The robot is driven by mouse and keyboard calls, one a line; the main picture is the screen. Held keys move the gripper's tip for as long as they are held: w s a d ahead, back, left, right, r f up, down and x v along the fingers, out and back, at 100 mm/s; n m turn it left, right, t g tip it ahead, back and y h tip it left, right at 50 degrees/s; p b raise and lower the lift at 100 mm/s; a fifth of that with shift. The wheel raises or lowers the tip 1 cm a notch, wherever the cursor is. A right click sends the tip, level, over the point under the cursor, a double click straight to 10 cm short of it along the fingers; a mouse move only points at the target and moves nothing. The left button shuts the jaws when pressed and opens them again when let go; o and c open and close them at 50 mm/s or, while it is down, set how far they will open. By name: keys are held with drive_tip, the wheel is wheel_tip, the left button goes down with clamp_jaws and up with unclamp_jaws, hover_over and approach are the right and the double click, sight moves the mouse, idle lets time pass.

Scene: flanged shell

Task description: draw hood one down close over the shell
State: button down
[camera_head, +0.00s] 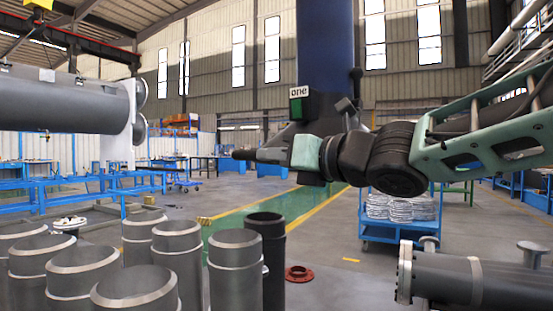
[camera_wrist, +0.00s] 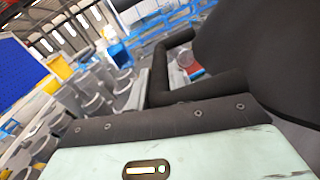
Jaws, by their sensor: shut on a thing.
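In the wrist view a black bar (camera_wrist: 168,66) stands beyond my pale green gripper body, beside a large dark surface (camera_wrist: 265,45). A grey flanged shell (camera_head: 462,280) lies at the lower right, below and apart from the hood.
Several upright grey pipes (camera_head: 235,265) crowd the lower left. A large grey cylinder (camera_head: 60,105) lies at the left. A blue cart (camera_head: 385,233) with silvery stacks stands behind the shell. A red flange (camera_head: 299,273) lies on the floor. Open floor shows in the middle.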

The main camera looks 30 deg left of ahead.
drive_tip(key=shift+f, duration=0.25)
drive_tip(key=c, duration=1.3)
unclamp_jaws()
drive_tip(key=shift+r, duration=0.1)
drive_tip(key=shift+d, duration=0.1)
drive_tip(key=b+v, duration=0.2)
drive_tip(key=v, duration=1.5)
drive_tip(key=shift+d, duration=0.15)
